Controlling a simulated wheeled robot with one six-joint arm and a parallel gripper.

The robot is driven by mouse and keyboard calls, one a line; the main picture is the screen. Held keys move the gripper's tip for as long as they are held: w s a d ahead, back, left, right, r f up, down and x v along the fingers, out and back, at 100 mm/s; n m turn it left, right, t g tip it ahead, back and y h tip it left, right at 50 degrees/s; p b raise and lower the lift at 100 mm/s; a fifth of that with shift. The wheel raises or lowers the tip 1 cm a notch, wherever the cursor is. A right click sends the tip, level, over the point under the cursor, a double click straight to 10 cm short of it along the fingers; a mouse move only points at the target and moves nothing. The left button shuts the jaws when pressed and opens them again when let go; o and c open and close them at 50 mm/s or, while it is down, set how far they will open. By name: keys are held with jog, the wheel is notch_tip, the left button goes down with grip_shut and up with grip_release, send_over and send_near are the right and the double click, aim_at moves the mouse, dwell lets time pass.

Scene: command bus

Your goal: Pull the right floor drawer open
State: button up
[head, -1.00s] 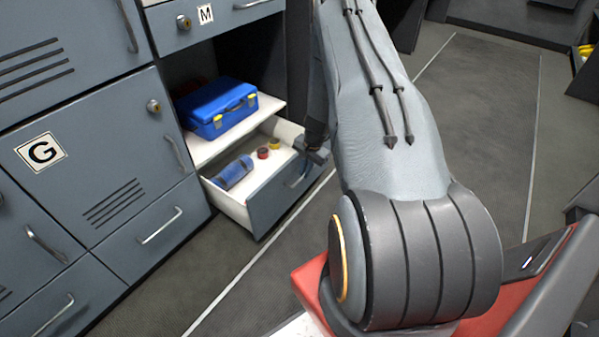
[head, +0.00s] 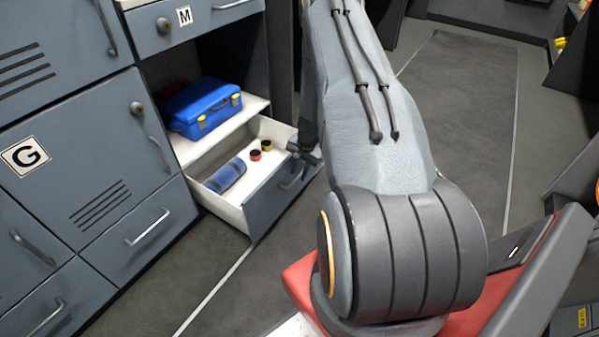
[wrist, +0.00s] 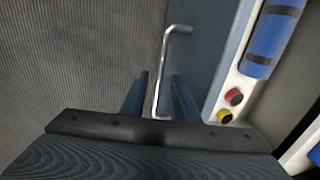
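The right floor drawer (head: 276,200) stands pulled well out of the cabinet, below the shelf with the blue case. It holds a blue roll (head: 226,175), a red-topped item (head: 255,155) and a yellow-topped item (head: 266,145). My gripper (head: 305,152) is at the drawer front, partly hidden behind my arm in the head view. In the wrist view, the drawer handle (wrist: 163,68) runs between the two fingers of my gripper (wrist: 160,80). The fingers stand apart, with a visible gap on either side of the bar.
A blue case (head: 203,108) sits on the white shelf (head: 190,150) above the drawer. A shut drawer (head: 140,228) lies to the left, below the door marked G (head: 80,165). The grey floor (head: 215,290) in front of the drawer is clear.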

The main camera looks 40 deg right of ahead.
jog(key=shift+r, duration=0.1)
notch_tip(320, 180, up, 8)
jog(key=s+p, duration=0.1)
jog(key=shift+s+d+f+p, duration=0.2)
jog(key=shift+d+f+p, duration=0.05)
jog(key=shift+p, duration=0.1)
dwell(0.5)
